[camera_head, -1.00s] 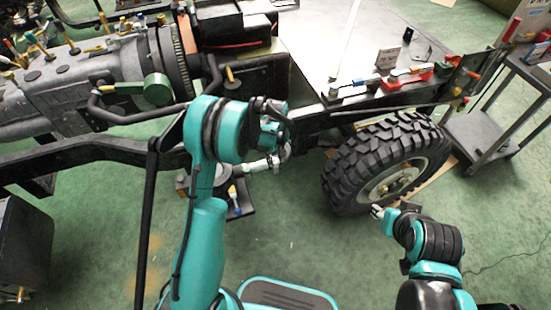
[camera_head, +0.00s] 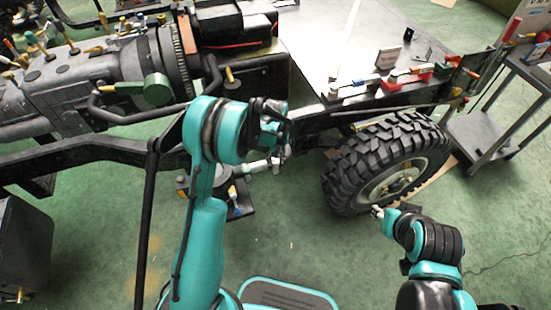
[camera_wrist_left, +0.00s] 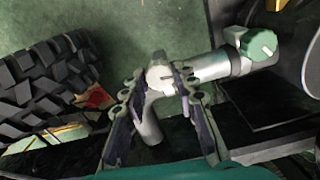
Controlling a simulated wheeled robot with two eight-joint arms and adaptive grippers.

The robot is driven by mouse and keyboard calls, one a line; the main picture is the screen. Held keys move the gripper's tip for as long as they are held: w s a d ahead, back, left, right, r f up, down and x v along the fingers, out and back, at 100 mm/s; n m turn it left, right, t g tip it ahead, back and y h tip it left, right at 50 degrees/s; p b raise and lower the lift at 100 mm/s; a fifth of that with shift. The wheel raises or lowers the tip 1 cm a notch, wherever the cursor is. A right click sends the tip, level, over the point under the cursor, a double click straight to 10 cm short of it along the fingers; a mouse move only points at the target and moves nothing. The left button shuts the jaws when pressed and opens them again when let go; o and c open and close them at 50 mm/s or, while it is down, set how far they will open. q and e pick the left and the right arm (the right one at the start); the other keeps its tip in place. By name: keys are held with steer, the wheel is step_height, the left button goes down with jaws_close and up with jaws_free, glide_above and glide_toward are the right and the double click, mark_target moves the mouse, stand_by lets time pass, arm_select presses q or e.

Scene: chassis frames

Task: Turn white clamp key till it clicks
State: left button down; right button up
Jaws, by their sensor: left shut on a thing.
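The white clamp key (camera_wrist_left: 160,79) is a small white knob on a bent grey metal pipe (camera_wrist_left: 150,122). It sits between the fingertips of my left gripper (camera_wrist_left: 162,85) in the left wrist view, and the fingers are shut on it. In the head view my left gripper (camera_head: 280,152) is beside the frame rail, and the key is not clearly visible there. A grey cylinder with a green-and-white cap (camera_wrist_left: 258,46) joins the pipe on the right. My right gripper (camera_head: 378,211) is small in the head view, low in front of the wheel, its finger opening unclear.
A black chassis rail (camera_head: 95,150) runs behind my left arm. A large knobby tyre (camera_head: 375,160) stands to the right of my left gripper. Red and white clamps (camera_head: 405,78) lie on the flat deck above it. A grey cart (camera_head: 490,135) stands at right.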

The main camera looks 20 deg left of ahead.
mark_target(275, 161)
arm_select(q)
steer(key=c, duration=1.2)
jaws_free()
step_height(275, 161, up, 12)
steer(key=shift+f, duration=0.1)
